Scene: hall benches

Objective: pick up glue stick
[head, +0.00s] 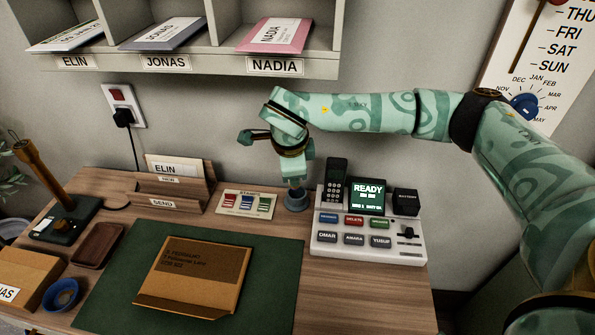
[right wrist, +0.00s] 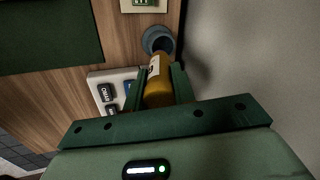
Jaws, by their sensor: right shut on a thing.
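The glue stick is an amber-yellow cylinder with a white label; it shows in the right wrist view (right wrist: 158,92). My right gripper (right wrist: 161,78) is shut on it, with one dark green finger on each side. Just beyond the fingertips is a round grey-blue cup (right wrist: 158,38), which also stands on the bench in the head view (head: 297,201). The stick's far end points toward the cup; I cannot tell whether it is still partly inside. In the head view my right gripper (head: 292,172) hangs straight above the cup, and I cannot make out the stick there. My left gripper is not in view.
A control panel (head: 368,246) with buttons and a READY screen stands just right of the cup. A stamps card (head: 247,204) and a wooden letter rack (head: 178,190) are to the left. A brown parcel (head: 195,274) lies on the green mat (head: 273,285). Pigeonholes (head: 215,64) hang above.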

